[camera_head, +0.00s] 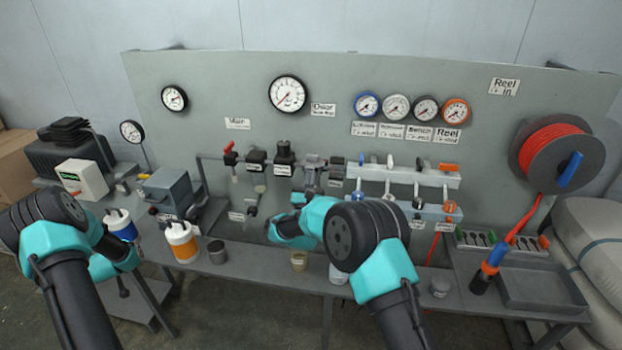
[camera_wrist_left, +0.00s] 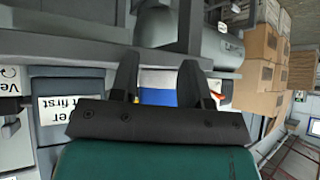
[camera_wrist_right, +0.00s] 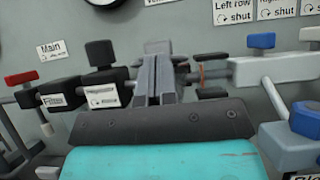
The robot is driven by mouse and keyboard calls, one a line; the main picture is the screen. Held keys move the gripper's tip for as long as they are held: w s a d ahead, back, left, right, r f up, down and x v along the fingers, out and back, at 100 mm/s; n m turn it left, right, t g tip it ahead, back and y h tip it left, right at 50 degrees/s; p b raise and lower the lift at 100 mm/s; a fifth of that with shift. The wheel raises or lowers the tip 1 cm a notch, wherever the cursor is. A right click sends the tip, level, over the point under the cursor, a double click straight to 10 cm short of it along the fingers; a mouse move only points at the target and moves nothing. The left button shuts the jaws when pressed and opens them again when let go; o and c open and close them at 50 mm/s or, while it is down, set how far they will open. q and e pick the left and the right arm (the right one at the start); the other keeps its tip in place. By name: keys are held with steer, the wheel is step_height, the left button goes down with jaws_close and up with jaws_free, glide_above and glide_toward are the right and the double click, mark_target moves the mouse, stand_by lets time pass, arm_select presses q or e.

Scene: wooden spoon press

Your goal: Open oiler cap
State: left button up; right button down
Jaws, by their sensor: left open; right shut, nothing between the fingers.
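A grey unit (camera_head: 313,162), which looks like the oiler, sits on the pipe line right of the black filter (camera_head: 257,157) and regulator (camera_head: 284,153). In the right wrist view my right gripper (camera_wrist_right: 156,75) is shut and empty, its fingers in front of this unit and covering its middle. Whether they touch it, and the state of its cap, I cannot tell. My left gripper (camera_wrist_left: 158,70) is open over the left side of the bench. A bottle with a blue band (camera_head: 121,224) stands there and shows blue between its fingers.
A white bottle with an orange band (camera_head: 182,242) and a grey cup (camera_head: 217,252) stand on the bench. A small tan jar (camera_head: 299,261) stands below my right arm. A valve manifold (camera_head: 402,175) is right of the oiler. A red hose reel (camera_head: 556,150) hangs far right.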

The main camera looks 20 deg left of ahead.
arm_select(q)
steer(key=s+d+f+n+h, duration=0.1)
steer(key=s+d+f, duration=0.25)
steer(key=f, duration=0.55)
steer(key=w+d+r+g+h, duration=0.1)
steer(key=w+d+g+h, duration=0.15)
steer(key=d, duration=0.85)
steer(key=w+d+r+g+h, duration=0.1)
steer(key=w+d+g+h, duration=0.15)
steer(key=d, duration=0.85)
steer(key=w+d+r+g+h, duration=0.1)
steer(key=d+r+h, duration=0.15)
steer(key=d, duration=0.85)
steer(key=s+d+m, duration=0.2)
steer(key=s+d, duration=0.3)
steer(key=d, duration=0.7)
steer(key=s+d+m, duration=0.3)
steer(key=s+d, duration=0.1)
steer(key=d, duration=0.8)
steer(key=shift+s+d+r+h, duration=0.2)
steer(key=shift+s+r+h, duration=0.05)
steer(key=shift+s+h, duration=0.15)
steer(key=shift+a, duration=0.1)
